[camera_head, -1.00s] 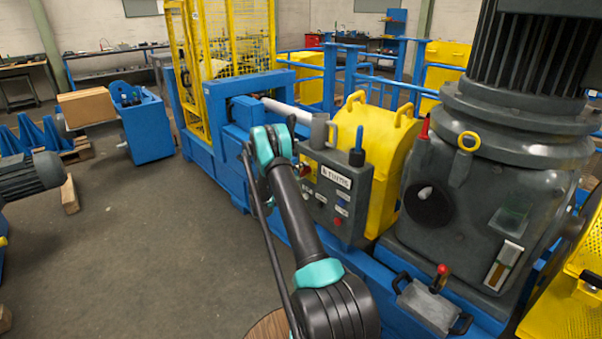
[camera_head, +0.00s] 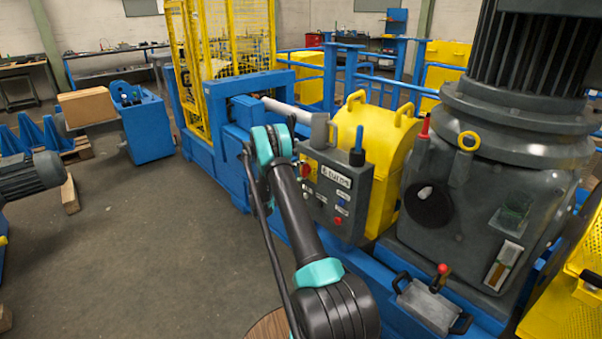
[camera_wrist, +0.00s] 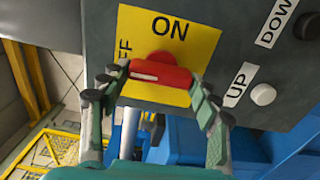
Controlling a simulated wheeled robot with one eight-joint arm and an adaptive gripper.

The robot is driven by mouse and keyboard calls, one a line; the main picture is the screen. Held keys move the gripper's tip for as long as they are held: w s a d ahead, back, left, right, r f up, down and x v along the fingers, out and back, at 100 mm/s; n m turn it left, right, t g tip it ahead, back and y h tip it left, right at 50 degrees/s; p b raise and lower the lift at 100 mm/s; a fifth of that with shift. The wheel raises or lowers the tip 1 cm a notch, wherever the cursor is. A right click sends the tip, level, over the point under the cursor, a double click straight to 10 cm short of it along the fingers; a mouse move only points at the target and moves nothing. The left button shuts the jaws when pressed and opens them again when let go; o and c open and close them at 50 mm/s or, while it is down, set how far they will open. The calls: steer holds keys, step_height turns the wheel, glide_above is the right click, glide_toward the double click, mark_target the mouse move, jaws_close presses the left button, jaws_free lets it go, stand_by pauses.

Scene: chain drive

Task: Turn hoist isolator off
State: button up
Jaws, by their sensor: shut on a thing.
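The hoist isolator is a red rotary handle (camera_wrist: 160,72) on a yellow plate (camera_wrist: 195,30) marked ON and OFF in the wrist view. The first letter of OFF is hidden. The handle lies roughly crosswise in that view, with a pale stripe along it. My gripper (camera_wrist: 152,92) is shut on the handle, one finger at each end of it. In the head view the grey control box (camera_head: 335,195) carries the isolator, and my arm covers part of its left side.
Open floor (camera_head: 150,230) lies to the left.

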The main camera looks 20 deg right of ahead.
steer(key=o, duration=1.2)
steer(key=shift+c, duration=0.2)
steer(key=v, duration=1.2)
steer(key=shift+r, duration=0.1)
